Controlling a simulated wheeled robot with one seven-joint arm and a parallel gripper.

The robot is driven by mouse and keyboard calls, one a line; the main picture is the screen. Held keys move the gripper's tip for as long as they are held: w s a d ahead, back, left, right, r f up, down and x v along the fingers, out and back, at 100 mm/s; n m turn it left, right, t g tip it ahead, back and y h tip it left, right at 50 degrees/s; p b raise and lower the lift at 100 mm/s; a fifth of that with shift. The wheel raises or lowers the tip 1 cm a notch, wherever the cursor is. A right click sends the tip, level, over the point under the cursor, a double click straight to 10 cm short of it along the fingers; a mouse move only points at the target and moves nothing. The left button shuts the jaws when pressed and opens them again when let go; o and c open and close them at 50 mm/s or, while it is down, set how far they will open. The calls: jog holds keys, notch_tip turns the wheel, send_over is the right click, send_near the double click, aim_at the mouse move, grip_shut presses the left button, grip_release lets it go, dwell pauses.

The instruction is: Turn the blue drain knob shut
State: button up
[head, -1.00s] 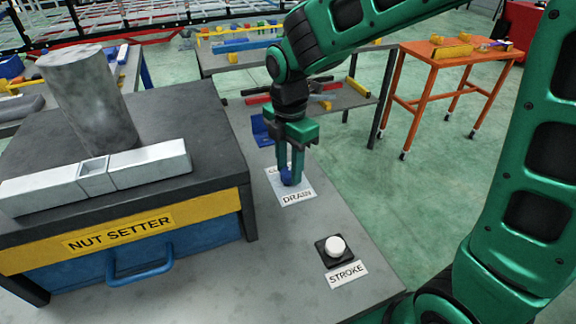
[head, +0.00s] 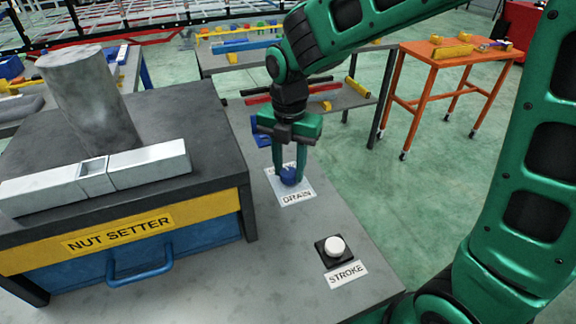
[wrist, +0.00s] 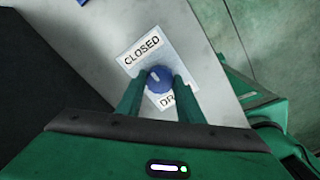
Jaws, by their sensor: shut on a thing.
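The blue drain knob (head: 289,177) stands on a white label plate (head: 303,194) marked DRAIN on the grey bench top. In the wrist view the knob (wrist: 159,78) shows a pale pointer mark on its top, and the plate (wrist: 134,64) reads CLOSED at its upper edge. The pointer slants up and left, roughly toward that word. My gripper (head: 289,174) points down over the plate, its two green fingers on either side of the knob and shut on it. The fingers hide part of the DRAIN lettering in the wrist view.
A nut setter (head: 120,233) with a blue drawer handle stands on the left of the bench. A white STROKE button (head: 335,246) sits nearer the front. A blue bracket (head: 261,131) is behind my gripper. An orange cart (head: 450,68) stands on the floor at right.

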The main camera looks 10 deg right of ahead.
aim_at(289, 171)
jog(key=shift+w+d, duration=0.1)
jog(key=shift+w, duration=0.1)
jog(key=o, duration=1.1)
jog(key=shift+c, duration=0.2)
jog(key=shift+s, duration=0.1)
notch_tip(289, 171, up, 11)
jog(key=shift+f, duration=0.1)
